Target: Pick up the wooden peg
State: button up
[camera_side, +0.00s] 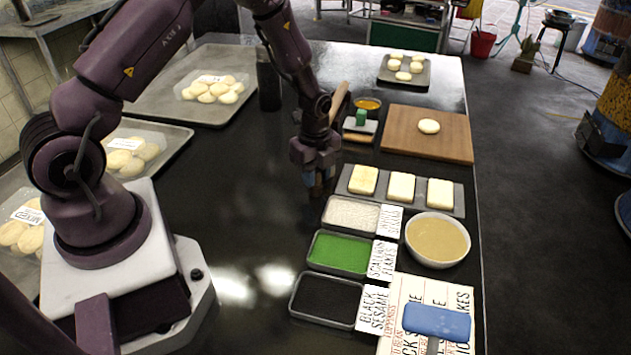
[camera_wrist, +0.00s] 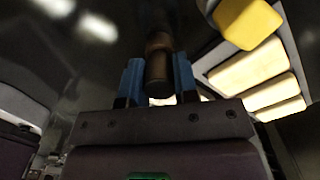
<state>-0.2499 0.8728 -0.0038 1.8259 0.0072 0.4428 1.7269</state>
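My gripper (camera_side: 317,187) points down over the dark worktop, left of the topping trays. Its blue fingers also show in the wrist view (camera_wrist: 159,78). The wooden peg (camera_wrist: 158,62), a brown cylinder with a darker near part, is between the two fingers, which appear to touch it on both sides. In the side view only a small brown part of the peg is visible between the fingers. I cannot tell whether its lower end touches the worktop.
A tray of pale yellow blocks (camera_side: 401,187) lies right of my gripper. Trays of white (camera_side: 351,213), green (camera_side: 340,253) and black (camera_side: 325,299) toppings stand nearby, with a bowl (camera_side: 437,240). A wooden board (camera_side: 450,145) is farther back.

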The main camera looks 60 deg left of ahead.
jog(key=shift+c, duration=1.3)
jog(key=shift+r, duration=0.15)
